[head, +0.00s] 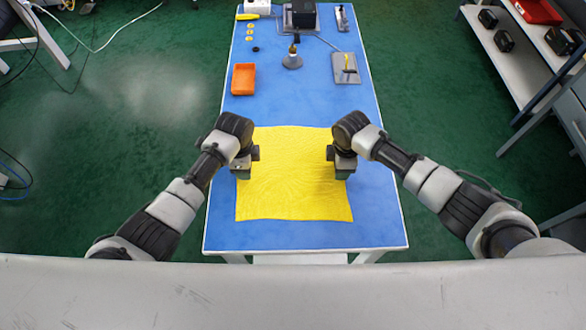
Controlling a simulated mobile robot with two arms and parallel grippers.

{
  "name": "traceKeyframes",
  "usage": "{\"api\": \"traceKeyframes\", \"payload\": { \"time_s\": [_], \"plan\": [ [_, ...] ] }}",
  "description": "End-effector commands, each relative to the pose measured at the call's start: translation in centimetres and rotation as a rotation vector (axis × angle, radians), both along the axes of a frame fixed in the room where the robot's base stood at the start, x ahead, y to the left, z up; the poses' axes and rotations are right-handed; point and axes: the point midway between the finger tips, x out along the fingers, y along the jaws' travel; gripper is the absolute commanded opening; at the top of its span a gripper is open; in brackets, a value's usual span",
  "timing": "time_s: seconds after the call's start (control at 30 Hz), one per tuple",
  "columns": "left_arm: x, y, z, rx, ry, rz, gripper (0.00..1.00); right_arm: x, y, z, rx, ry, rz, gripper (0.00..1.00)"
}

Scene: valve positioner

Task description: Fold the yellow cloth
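The yellow cloth (292,190) lies spread flat and unfolded on the near half of the blue table, roughly square with slightly wavy edges. My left gripper (241,172) is over the cloth's left edge, and my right gripper (343,172) is over its right edge. Both point down. The fingertips are hidden by the gripper bodies, so I cannot tell whether either is open, shut or touching the cloth.
The blue table (375,225) is bare in front of the cloth. Beyond it are an orange tray (243,79), a grey plate with a yellow-marked part (345,68), a grey round-based part (292,60) and a black box (303,14). A shelf (510,60) stands at right.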

Motion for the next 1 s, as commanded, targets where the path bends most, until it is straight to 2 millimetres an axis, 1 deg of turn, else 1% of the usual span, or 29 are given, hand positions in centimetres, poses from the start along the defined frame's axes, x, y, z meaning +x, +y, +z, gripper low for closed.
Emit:
{"api": "traceKeyframes", "payload": {
  "time_s": [0.03, 0.07, 0.67, 1.0],
  "plan": [
    [-0.01, 0.01, -0.38, 0.000, 0.000, 0.000, 0.49, -0.01, -0.01, -0.37, 0.000, 0.000, 0.000, 0.49],
    [0.00, 0.01, -0.17, 0.000, 0.000, 0.000, 0.47, 0.00, -0.01, -0.17, 0.000, 0.000, 0.000, 0.47],
    [-0.02, 0.04, -0.16, 0.001, 0.001, 0.001, 0.01, -0.03, -0.05, -0.17, -0.001, 0.001, -0.001, 0.01],
    [-0.02, 0.05, -0.16, 0.001, 0.001, 0.001, 0.00, -0.03, -0.05, -0.17, -0.001, 0.001, -0.001, 0.00]
  ]
}}
